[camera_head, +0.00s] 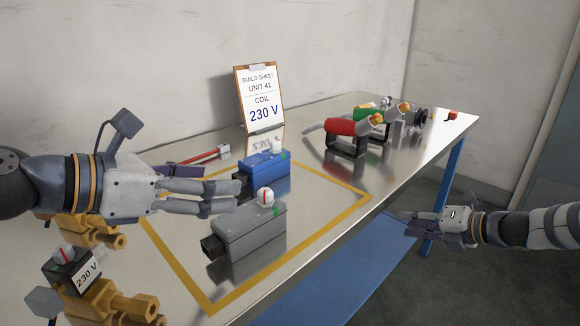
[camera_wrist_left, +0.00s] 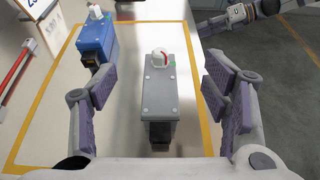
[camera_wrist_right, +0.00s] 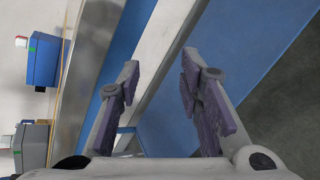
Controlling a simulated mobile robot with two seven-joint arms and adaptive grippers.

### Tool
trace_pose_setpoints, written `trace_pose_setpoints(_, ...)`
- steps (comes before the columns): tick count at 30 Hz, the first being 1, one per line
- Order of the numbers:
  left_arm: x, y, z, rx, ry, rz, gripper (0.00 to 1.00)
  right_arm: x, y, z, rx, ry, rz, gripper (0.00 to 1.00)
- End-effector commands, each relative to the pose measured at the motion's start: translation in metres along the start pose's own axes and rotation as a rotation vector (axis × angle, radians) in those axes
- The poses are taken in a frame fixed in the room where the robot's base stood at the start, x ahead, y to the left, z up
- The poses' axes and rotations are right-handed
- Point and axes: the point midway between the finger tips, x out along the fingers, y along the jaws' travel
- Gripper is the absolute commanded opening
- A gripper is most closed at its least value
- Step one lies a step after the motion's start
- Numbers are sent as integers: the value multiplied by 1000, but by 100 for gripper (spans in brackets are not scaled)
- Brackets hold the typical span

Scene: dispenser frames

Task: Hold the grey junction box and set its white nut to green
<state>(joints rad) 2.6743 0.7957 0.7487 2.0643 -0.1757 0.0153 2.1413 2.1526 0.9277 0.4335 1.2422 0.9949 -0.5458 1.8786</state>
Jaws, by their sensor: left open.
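The grey junction box (camera_head: 248,236) stands on the metal table inside a yellow outline. Its white nut (camera_head: 265,197) sits on top and carries a red line; a small green mark shows on the box beside it. My left gripper (camera_head: 238,198) is open and empty, just left of the box and at about its top. In the left wrist view the grey box (camera_wrist_left: 160,98) lies between the spread fingers, with a gap on both sides. My right gripper (camera_head: 408,222) is off the table's right edge. Its fingers (camera_wrist_right: 160,68) are apart with nothing between them.
A blue box (camera_head: 264,172) with a white nut stands just behind the grey one. Brass valves with a 230 V coil (camera_head: 80,272) stand at the front left. A build sheet (camera_head: 260,98) reads 230 V. Red and green tools (camera_head: 350,130) stand further back.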

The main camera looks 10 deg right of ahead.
Motion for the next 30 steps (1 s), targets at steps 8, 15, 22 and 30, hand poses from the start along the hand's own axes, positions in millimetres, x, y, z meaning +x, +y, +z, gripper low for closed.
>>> trace_pose_setpoints(8,0,0,0,0,0,0,69,-6,174,84,-247,-49,314,33)
trace_pose_setpoints(15,0,0,0,0,0,0,69,18,328,-16,-1002,395,504,33)
trace_pose_setpoints(22,0,0,0,0,0,0,69,1,381,-95,-1616,913,384,33)
trace_pose_setpoints(30,7,0,-17,-4,4,-2,69,-11,386,-104,-1733,1054,283,33)
